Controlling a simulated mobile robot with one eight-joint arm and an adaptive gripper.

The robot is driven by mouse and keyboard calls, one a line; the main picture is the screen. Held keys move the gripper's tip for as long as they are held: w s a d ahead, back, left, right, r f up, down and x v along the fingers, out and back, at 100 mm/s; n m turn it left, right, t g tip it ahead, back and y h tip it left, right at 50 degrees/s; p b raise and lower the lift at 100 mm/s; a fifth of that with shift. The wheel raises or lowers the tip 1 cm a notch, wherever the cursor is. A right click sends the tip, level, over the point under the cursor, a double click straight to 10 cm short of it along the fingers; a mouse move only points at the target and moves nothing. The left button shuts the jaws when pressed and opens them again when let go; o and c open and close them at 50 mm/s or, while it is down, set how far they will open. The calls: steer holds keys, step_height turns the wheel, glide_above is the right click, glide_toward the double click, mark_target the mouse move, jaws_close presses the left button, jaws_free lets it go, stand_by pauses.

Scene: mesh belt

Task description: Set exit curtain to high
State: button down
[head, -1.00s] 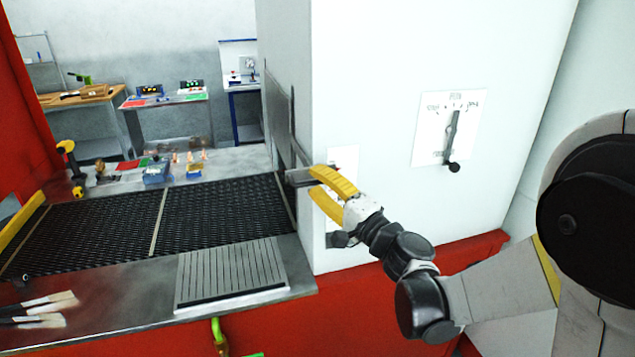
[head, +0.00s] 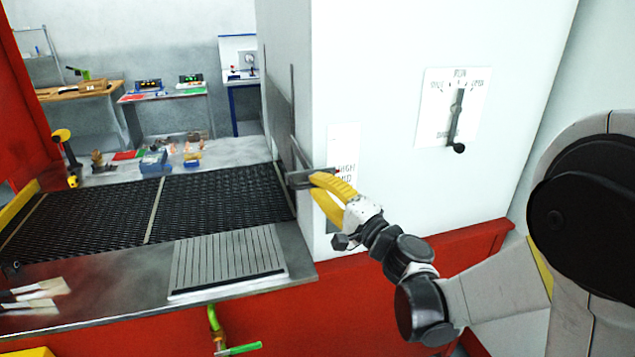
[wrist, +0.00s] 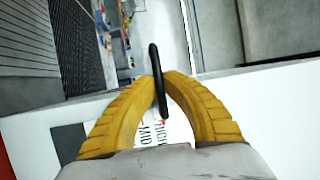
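The exit curtain (head: 279,110) is a dark grey panel at the left side of the white housing. A dark bar handle (head: 300,178) sticks out from it, and it shows as a black bar in the wrist view (wrist: 156,70). My gripper (head: 318,178) has two yellow fingers, and in the wrist view (wrist: 161,85) their tips close on both sides of the bar. A white label plate (head: 345,142) on the housing front reads HIGH and MID, with red marks. The handle is near these words; its exact level is unclear. My fingers hide the plate's lower part.
A second plate with a black lever (head: 455,125) marked RUN is to the right. The black mesh belt (head: 220,205) runs left of the housing, with a ribbed grey plate (head: 228,262) in front. A green-handled valve (head: 236,349) is below.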

steer(key=shift+f, duration=0.5)
steer(key=shift+r, duration=0.15)
steer(key=c, duration=1.5)
jaws_free()
steer(key=v, duration=1.2)
